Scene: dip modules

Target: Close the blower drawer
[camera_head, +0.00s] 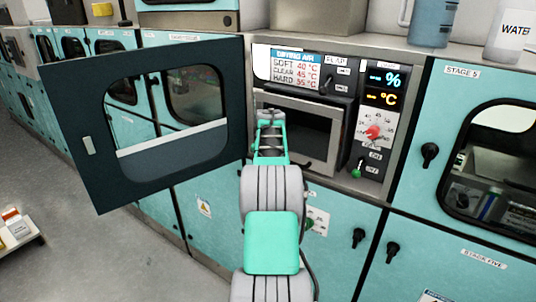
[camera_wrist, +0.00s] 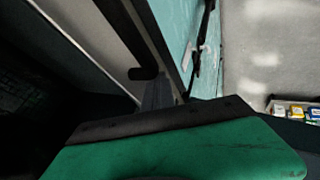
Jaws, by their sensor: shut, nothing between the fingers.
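The blower drawer looks like the grey-framed unit (camera_head: 308,104) with a dark middle, in the control bay of the teal cabinet. It seems to stand out from the bay at an angle; how far I cannot tell. My gripper (camera_head: 270,116) is shut and empty, in front of the drawer's left part and hiding some of it. Whether it touches the drawer I cannot tell. In the wrist view, my gripper's grey fingers (camera_wrist: 160,93) show beyond its green body, close to a dark bar with a rounded end (camera_wrist: 143,74).
A dark windowed door (camera_head: 170,180) stands swung open left of my gripper. Right of the drawer is a control panel with a red knob (camera_head: 374,132) and a green switch (camera_head: 357,168). A blue jug (camera_head: 430,24) and a water bottle (camera_head: 508,38) stand on top.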

